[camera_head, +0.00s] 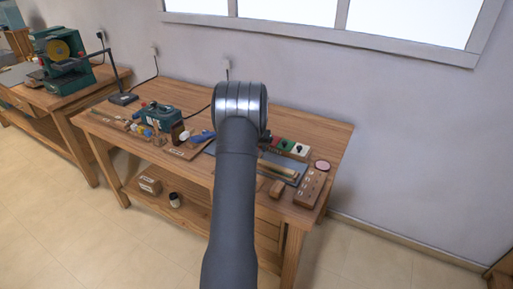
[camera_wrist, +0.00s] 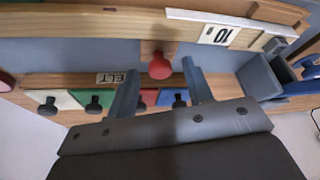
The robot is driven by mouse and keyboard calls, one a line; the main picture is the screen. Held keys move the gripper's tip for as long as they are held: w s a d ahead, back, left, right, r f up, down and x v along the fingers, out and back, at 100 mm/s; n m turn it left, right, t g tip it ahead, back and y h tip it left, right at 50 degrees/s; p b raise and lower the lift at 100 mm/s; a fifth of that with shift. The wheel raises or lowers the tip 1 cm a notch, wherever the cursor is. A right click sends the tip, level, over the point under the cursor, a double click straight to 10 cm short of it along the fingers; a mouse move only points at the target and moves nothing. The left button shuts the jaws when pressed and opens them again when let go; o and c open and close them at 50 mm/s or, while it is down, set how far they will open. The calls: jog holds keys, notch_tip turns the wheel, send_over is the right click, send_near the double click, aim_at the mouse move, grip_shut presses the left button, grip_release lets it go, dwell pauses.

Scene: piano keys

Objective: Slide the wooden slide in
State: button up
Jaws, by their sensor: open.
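In the wrist view, a small wooden piece (camera_wrist: 150,46) with a round red knob (camera_wrist: 160,67) sticks out from a long wooden rail (camera_wrist: 90,20); it looks like the wooden slide. My gripper (camera_wrist: 160,63) is open, with one finger on each side of the red knob in the picture. Gaps show between the knob and both fingers; I cannot tell whether the fingertips reach its depth. In the head view, my arm hides my gripper and part of the bench. A pale wooden strip (camera_head: 279,171) lies on a blue-grey mat (camera_head: 292,165) there.
White (camera_wrist: 48,104), green (camera_wrist: 92,100), red and blue tiles with dark knobs line a board beside my fingers. A grey box (camera_wrist: 262,80) and a "10" label (camera_wrist: 222,36) are at the right. In the head view, a knobbed wooden block (camera_head: 312,188) stands at the bench's right end.

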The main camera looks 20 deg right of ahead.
grip_shut()
jog(key=w+a, duration=0.5)
jog(key=shift+w+a, duration=0.15)
grip_release()
jog(key=v, duration=1.7)
jog(key=shift+r, duration=0.2)
jog(key=shift+f, duration=0.1)
jog(key=x, duration=1.7)
jog(key=shift+f, duration=0.1)
